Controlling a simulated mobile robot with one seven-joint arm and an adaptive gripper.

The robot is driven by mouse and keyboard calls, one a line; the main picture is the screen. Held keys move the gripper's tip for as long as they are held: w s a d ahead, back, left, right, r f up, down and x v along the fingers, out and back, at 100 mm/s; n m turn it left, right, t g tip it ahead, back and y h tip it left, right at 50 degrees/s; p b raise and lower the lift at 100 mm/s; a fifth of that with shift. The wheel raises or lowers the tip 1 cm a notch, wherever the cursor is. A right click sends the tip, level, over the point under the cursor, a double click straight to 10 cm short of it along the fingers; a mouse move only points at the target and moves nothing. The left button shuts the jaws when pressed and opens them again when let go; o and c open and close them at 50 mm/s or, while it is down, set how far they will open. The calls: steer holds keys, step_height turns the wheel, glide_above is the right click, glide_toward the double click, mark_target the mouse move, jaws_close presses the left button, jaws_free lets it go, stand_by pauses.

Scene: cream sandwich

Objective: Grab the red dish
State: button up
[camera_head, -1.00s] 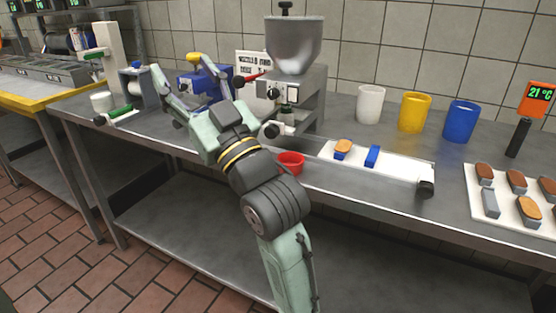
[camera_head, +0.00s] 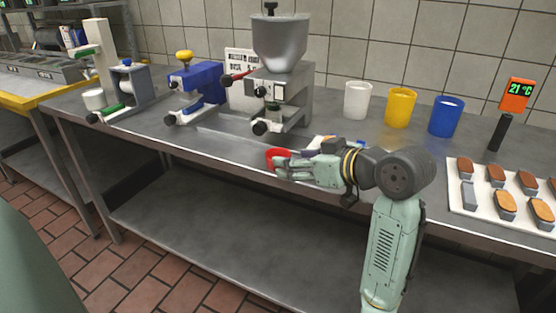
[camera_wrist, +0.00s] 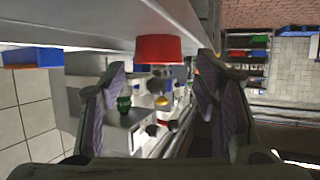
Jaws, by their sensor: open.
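The red dish (camera_head: 273,156) sits on the steel counter in front of the filling machine. In the head view it shows as a small red shape partly hidden by my fingers. My gripper (camera_head: 283,168) is level with the counter and reaches in from the right, its fingertips close to the dish. In the wrist view the dish (camera_wrist: 158,48) appears ahead of and between my two spread fingers (camera_wrist: 160,95), toward the top of the picture. I cannot tell whether any finger touches it. The jaws are open, with nothing held.
The filling machine (camera_head: 282,75) stands behind the dish. A blue machine (camera_head: 195,90) is to its left. White (camera_head: 358,100), yellow (camera_head: 400,108) and blue (camera_head: 446,117) cups stand at the back right. A tray (camera_head: 470,217) of sandwich pieces lies far right.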

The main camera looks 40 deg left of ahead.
mark_target(271, 155)
steer(key=x, duration=0.3)
steer(key=p+x, duration=0.1)
steer(key=x, duration=0.1)
steer(key=shift+w+a+r, duration=0.15)
steer(key=shift+a+r, duration=0.1)
steer(key=shift+r, duration=0.05)
steer(key=c, duration=0.7)
